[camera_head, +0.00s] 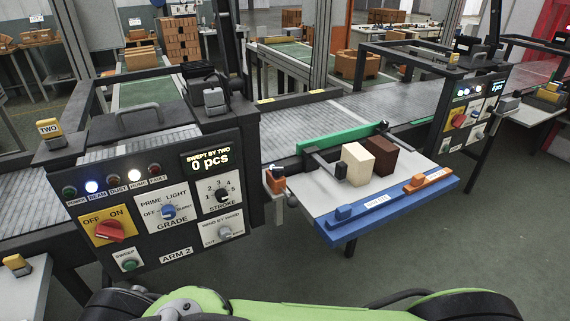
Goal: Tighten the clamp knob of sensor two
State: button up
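A yellow sign marked TWO (48,127) stands on the left corner post of the near machine. The black control panel (160,205) is marked ARM 2. Its display (211,156) reads "SWEPT BY TWO 0 pcs". The BEAM and HOME lamps are lit. My gripper is not in view; only my green arm links show along the bottom.
A blue-edged tray table (330,222) at centre right holds a cream block (356,164) and a dark brown block (382,158). A green pusher bar (340,136) lies behind them. A grey roller conveyor (300,118) runs behind. Open floor (500,225) lies at right.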

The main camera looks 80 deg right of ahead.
aim_at(277, 170)
jog(key=k+l+z, duration=0.15)
jog(key=l+z, duration=0.15)
jog(key=z, duration=0.15)
jog(key=k+l+z, duration=0.1)
jog(key=l+z, duration=0.2)
jog(key=z, duration=0.15)
